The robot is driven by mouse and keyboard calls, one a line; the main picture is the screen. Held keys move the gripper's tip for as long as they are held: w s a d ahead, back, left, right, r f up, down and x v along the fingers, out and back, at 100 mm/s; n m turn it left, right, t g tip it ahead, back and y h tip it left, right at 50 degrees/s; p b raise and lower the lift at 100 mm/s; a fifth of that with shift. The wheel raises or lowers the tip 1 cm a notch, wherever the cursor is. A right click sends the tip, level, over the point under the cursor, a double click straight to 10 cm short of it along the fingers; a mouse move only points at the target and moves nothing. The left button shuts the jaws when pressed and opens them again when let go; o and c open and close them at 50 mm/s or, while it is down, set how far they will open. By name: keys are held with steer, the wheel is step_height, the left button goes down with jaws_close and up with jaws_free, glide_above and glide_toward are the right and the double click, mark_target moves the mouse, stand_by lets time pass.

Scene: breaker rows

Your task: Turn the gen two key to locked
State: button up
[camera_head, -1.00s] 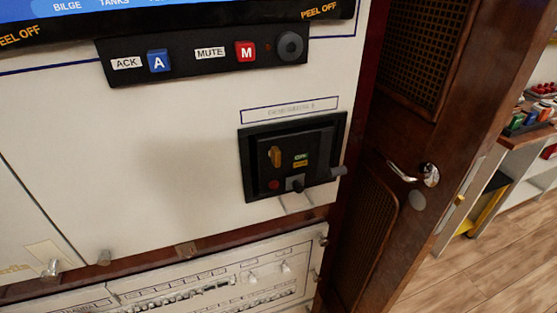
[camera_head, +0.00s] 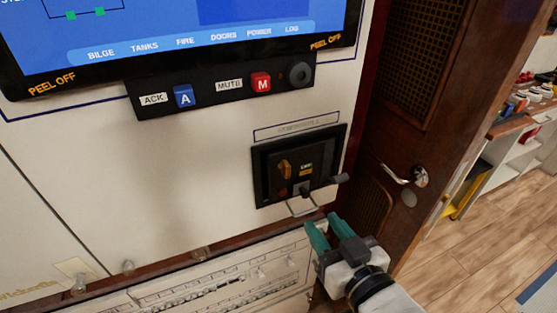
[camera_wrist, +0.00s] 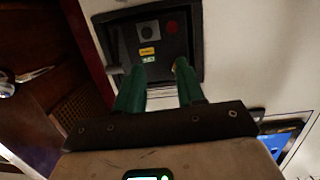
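A dark square panel (camera_head: 300,165) is set in the white wall beside the wooden door, under a label strip too blurred to read. I cannot confirm that it is gen two.
A strip with a blue A button (camera_head: 184,96), a red M button (camera_head: 261,83) and a round black knob (camera_head: 300,75) is above, under a screen (camera_head: 180,35). The wooden door (camera_head: 420,110) with its handle (camera_head: 405,175) is close at right. A lower white panel (camera_head: 215,290) has small fittings.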

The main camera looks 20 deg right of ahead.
steer(key=t, duration=0.2)
glide_toward(288, 172)
steer(key=s, duration=0.1)
steer(key=shift+y, duration=0.3)
steer(key=w+p, duration=0.1)
steer(key=w, duration=0.4)
steer(key=w+p, duration=0.2)
steer(key=w, duration=0.3)
steer(key=shift+w+d, duration=0.2)
jaws_close()
